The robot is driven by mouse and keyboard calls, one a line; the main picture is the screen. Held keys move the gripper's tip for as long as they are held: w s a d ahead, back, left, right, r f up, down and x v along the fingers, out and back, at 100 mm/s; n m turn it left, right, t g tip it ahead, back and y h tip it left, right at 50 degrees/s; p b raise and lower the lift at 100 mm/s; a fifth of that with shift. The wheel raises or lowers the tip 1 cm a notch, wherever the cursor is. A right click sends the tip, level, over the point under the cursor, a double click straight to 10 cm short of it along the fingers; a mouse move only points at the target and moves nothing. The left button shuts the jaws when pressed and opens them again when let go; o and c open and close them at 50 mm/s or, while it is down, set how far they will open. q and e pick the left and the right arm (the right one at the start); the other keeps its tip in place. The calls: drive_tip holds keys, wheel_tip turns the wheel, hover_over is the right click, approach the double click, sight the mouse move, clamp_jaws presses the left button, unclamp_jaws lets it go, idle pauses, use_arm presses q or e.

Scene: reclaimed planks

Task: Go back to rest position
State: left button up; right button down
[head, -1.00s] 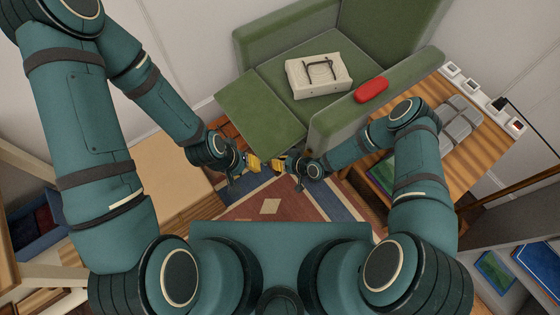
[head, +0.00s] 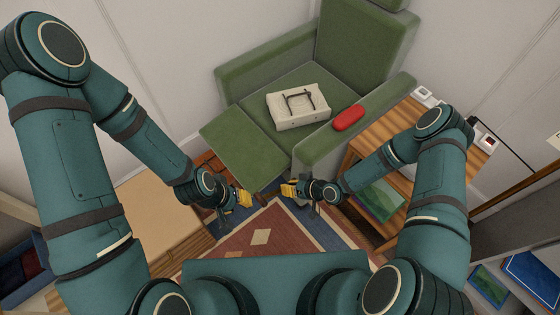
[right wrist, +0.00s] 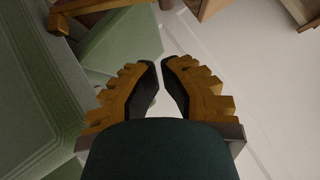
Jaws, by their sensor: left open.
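My left gripper (head: 246,199) is open and empty, its yellow fingers pointing right above the patterned rug. My right gripper (head: 288,189) faces it from the right, with a clear space between the two. In the right wrist view the right gripper's fingers (right wrist: 160,66) lean together with a narrow gap at the tips and nothing between them. How far these jaws are open is unclear. Both arms are bent and reach forward in front of my body.
A green armchair (head: 235,150) stands ahead, with a cream box (head: 297,115) on its seat and a red object (head: 349,118) on its armrest. A slatted wooden table (head: 380,134) is at right, under my right arm. A wooden cabinet (head: 150,205) is at left. Open rug (head: 285,232) lies between.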

drive_tip(key=shift+d+r, duration=0.1)
drive_tip(key=s+d+r+m+g+h, duration=0.3)
drive_tip(key=s+d+r+m+h, duration=0.1)
drive_tip(key=s+r, duration=0.7)
wheel_tip(320, 180, up, 4)
drive_tip(key=shift+f+m+h, duration=0.15)
drive_tip(key=shift+m+h, duration=0.35)
drive_tip(key=shift+m, duration=0.7)
drive_tip(key=shift+d, duration=0.1)
